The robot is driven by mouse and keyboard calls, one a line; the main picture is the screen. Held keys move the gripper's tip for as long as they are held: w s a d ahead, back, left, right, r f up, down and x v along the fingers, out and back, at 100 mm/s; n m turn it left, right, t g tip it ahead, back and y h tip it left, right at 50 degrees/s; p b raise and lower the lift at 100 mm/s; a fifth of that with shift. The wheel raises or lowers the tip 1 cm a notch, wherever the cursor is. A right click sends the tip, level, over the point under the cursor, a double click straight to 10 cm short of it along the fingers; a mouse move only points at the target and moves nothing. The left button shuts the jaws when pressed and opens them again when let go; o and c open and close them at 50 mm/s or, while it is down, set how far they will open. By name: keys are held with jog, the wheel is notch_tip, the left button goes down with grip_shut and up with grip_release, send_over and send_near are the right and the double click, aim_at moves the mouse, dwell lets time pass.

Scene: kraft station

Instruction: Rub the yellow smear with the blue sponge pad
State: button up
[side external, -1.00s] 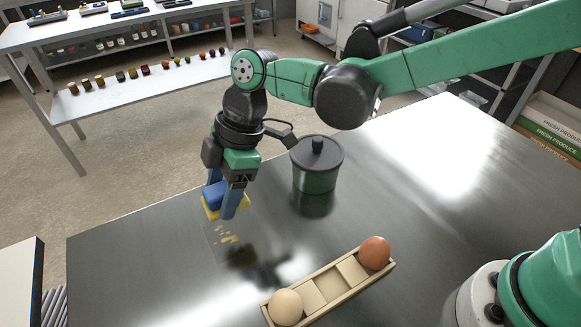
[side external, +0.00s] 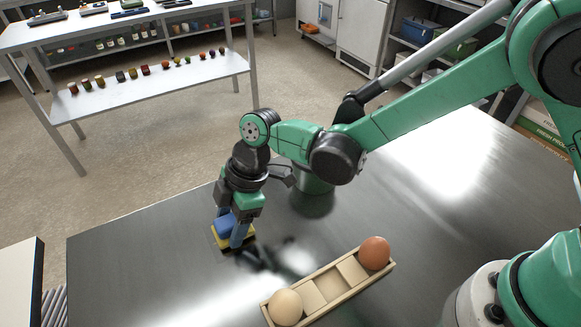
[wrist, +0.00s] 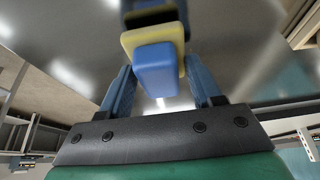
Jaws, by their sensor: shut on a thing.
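The blue sponge pad (side external: 224,226) has a blue upper part and a yellow lower layer. My gripper (side external: 232,229) points down and is shut on its blue part. The pad is down at the metal table top, by the table's far left part; whether it presses on the surface is hard to tell. In the wrist view the pad (wrist: 155,66) sits between the two blue fingers of my gripper (wrist: 162,84). The yellow smear is not visible now; the pad and fingers cover the place where it showed.
A dark green lidded pot (side external: 314,180) stands behind my arm, partly hidden. The table (side external: 150,270) is clear to the left.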

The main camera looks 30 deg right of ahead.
aim_at(215, 226)
jog(key=shift+a+f, duration=0.2)
jog(key=shift+a, duration=0.15)
jog(key=shift+c, duration=0.4)
jog(key=shift+a+f, duration=0.25)
jog(key=shift+a, duration=0.9)
jog(key=shift+c, duration=0.7)
jog(key=shift+a, duration=0.35)
jog(key=shift+d, duration=1.95)
jog(key=shift+a+r, duration=0.1)
jog(key=shift+r, duration=4.05)
